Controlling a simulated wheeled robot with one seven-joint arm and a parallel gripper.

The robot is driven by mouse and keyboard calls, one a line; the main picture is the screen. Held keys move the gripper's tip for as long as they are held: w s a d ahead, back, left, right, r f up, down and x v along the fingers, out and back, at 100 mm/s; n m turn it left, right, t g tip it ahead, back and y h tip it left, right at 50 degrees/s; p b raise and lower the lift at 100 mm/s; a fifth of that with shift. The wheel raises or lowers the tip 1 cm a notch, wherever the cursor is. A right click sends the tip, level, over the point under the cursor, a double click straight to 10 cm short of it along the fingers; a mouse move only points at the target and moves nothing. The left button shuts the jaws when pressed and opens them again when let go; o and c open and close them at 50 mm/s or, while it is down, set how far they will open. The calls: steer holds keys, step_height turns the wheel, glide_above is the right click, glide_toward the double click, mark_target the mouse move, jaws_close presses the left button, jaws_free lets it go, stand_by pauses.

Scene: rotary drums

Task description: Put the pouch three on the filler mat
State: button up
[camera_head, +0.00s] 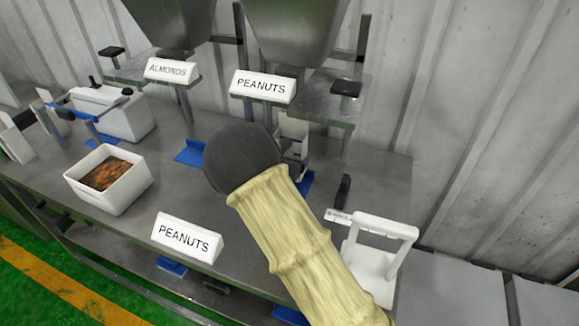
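No pouch can be made out for certain. A blue mat (191,152) lies on the steel table under the almonds hopper. A second blue piece (306,183) shows partly under the peanuts hopper, mostly hidden by my arm. I cannot tell which is the filler mat. My arm, in a pale yellow sleeve with a dark rounded end, reaches over the table in front of the peanuts station. The fingers of my gripper do not show clearly. A pale grey upright part (294,135) stands just behind the dark end, and I cannot tell what it is.
A white bin (109,190) of brown pieces stands at the left front. A "PEANUTS" sign (187,238) is at the front edge. A white sealer-like machine (112,112) stands back left, and a white stand (380,250) at right. The hoppers (300,30) hang above.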

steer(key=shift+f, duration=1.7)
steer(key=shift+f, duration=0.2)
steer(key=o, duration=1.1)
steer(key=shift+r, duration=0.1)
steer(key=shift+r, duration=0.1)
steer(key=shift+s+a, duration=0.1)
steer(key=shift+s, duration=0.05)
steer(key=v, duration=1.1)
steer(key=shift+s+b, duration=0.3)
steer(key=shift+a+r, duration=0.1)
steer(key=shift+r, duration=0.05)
